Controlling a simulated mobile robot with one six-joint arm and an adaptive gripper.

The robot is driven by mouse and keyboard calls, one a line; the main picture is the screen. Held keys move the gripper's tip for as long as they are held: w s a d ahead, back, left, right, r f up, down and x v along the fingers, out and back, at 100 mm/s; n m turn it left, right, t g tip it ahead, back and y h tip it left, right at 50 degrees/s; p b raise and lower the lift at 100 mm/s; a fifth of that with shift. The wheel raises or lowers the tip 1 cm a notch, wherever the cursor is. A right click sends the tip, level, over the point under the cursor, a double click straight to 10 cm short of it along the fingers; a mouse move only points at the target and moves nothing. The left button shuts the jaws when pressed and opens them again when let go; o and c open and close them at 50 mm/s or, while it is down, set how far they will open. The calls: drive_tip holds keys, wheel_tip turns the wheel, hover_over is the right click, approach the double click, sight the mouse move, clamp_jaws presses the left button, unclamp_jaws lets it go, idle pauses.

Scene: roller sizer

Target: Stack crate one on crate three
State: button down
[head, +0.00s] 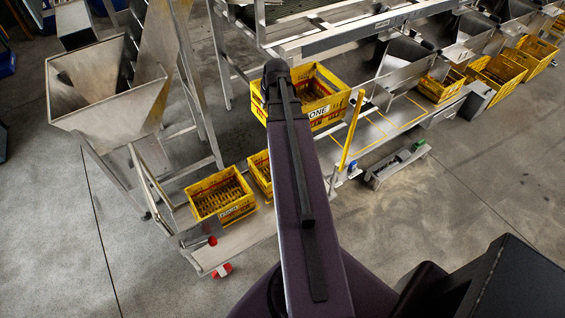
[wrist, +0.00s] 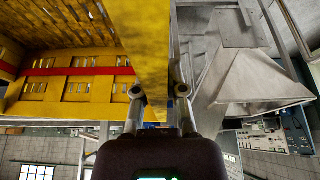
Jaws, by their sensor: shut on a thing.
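Crate one (head: 328,117), a yellow crate with a white label reading ONE, is beside the far end of my arm in the head view. It appears raised above the metal platform. In the wrist view, the yellow wall of this crate (wrist: 147,45) is between the fingers of my gripper (wrist: 160,92), which is shut on it. The gripper is hidden by my arm in the head view. Two yellow crates stand on the low platform at lower left: one in full view (head: 222,208) and one partly behind my arm (head: 258,168). I cannot read which is crate three.
A steel hopper (head: 105,85) on a frame stands at the left. A yellow post (head: 351,130) rises right of crate one. More yellow crates (head: 440,92) sit under chutes at the upper right. The concrete floor (head: 440,215) is open at right.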

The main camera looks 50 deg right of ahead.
drive_tip(key=b+x, duration=3.6)
drive_tip(key=x, duration=0.4)
drive_tip(key=shift+d+f+b, duration=0.15)
drive_tip(key=shift+d+b, duration=0.05)
drive_tip(key=shift+b, duration=0.15)
drive_tip(key=shift+w, duration=0.15)
drive_tip(key=shift+f, duration=0.1)
wheel_tip(320, 180, down, 6)
drive_tip(key=b, duration=0.6)
drive_tip(key=shift+f, duration=0.15)
drive_tip(key=shift+f+b, duration=1.75)
drive_tip(key=shift+b, duration=0.25)
drive_tip(key=shift+f, duration=0.1)
drive_tip(key=c, duration=0.7)
unclamp_jaws()
